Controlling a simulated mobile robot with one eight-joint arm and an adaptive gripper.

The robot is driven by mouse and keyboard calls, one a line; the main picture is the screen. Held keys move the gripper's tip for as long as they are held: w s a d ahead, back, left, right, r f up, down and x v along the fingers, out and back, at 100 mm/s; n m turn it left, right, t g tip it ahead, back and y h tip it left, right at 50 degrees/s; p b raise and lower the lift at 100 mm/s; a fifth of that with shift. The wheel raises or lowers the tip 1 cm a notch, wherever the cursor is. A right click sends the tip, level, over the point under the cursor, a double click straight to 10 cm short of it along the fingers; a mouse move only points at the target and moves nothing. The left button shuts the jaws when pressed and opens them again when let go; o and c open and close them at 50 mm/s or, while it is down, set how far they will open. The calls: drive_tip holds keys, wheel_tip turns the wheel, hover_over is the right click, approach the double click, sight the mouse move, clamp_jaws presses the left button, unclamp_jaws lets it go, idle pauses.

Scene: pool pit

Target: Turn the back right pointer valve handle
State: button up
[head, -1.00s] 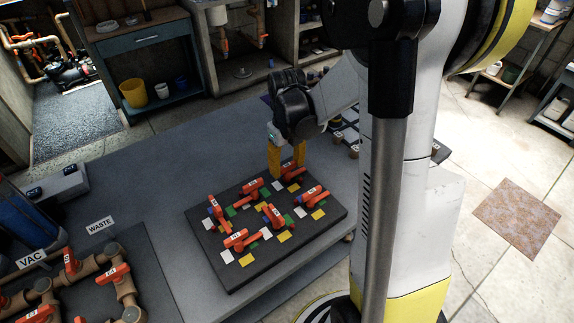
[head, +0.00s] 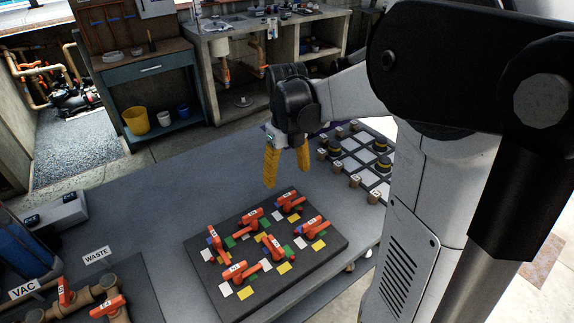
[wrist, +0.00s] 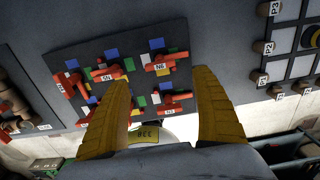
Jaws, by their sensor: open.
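The back right pointer valve handle (head: 290,201) is orange-red with a white label. It sits at the far right of the dark valve board (head: 205,285). The wrist view shows it near the top right of the board (wrist: 165,62). My gripper (head: 287,184) has two yellow fingers, spread apart and empty. It hangs above the far right part of the board, apart from the handle. In the wrist view my gripper (wrist: 164,80) has its fingers on either side of the right-hand handles, with the back right handle seen between and beyond the tips.
Other orange handles, such as the back middle one (head: 252,217) and front right one (head: 314,226), stand close by. A board with pegs and pale squares (head: 350,144) lies to the right. Tan pipes with orange valves (head: 95,298) are at lower left. The grey table (head: 140,205) is clear left of the board.

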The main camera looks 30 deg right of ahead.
drive_tip(key=shift+r, duration=1.75)
